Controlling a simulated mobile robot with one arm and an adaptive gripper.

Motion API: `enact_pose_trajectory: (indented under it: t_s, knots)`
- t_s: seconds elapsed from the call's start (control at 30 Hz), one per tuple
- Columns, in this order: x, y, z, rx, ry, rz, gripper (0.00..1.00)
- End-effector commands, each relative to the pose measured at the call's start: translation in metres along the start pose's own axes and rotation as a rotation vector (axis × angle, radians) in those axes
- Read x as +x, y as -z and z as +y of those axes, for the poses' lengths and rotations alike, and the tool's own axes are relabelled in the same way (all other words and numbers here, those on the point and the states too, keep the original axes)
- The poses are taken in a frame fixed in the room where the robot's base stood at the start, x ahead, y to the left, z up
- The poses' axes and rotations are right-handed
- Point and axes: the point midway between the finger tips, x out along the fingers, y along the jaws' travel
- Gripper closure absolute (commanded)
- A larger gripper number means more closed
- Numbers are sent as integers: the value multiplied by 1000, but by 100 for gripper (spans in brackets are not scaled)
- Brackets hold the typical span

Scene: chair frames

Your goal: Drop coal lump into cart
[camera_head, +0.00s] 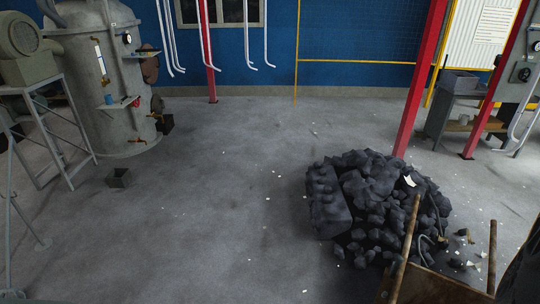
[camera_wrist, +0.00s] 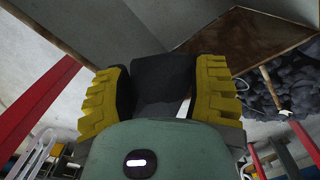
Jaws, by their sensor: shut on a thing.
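My gripper (camera_wrist: 160,68) shows in the wrist view, its two yellow, black-padded fingers shut on a dark coal lump (camera_wrist: 163,84). The lump sits between both fingers, and its lower part is hidden behind my green gripper body. The cart (camera_head: 432,287) is at the bottom right of the head view, with a rusty brown body and wooden handles, cut off by the frame edge. Its brown panel (camera_wrist: 262,36) also shows in the wrist view, beyond the fingers to the upper right. I cannot tell whether the lump is over the cart. My gripper does not clearly show in the head view.
A large coal pile (camera_head: 375,200) lies just behind the cart. A red post (camera_head: 418,85) stands behind the pile. A grey boiler (camera_head: 112,85) and a metal stand (camera_head: 60,125) are at the left. The middle floor is mostly clear, with small scraps.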

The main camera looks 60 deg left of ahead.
Motion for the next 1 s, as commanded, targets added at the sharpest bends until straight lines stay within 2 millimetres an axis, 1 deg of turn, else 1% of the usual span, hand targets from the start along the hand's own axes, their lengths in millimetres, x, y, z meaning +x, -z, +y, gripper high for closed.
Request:
enact_pose_trajectory:
  t_s: [0.03,0.1,0.17,0.2,0.3,0.4,0.5,0.67,1.0]
  knots:
    - [-1,-19,11,32,-2,-16,83]
    - [14,-42,22,77,-2,-21,83]
    - [22,-59,30,113,-1,-20,83]
    - [28,-71,35,136,-1,-20,83]
    - [40,-95,43,183,0,-22,83]
    - [47,-109,47,213,0,-15,83]
    - [53,-116,49,226,0,-16,83]
    - [64,-118,49,230,0,-14,83]
    - [102,-117,47,228,0,-15,84]
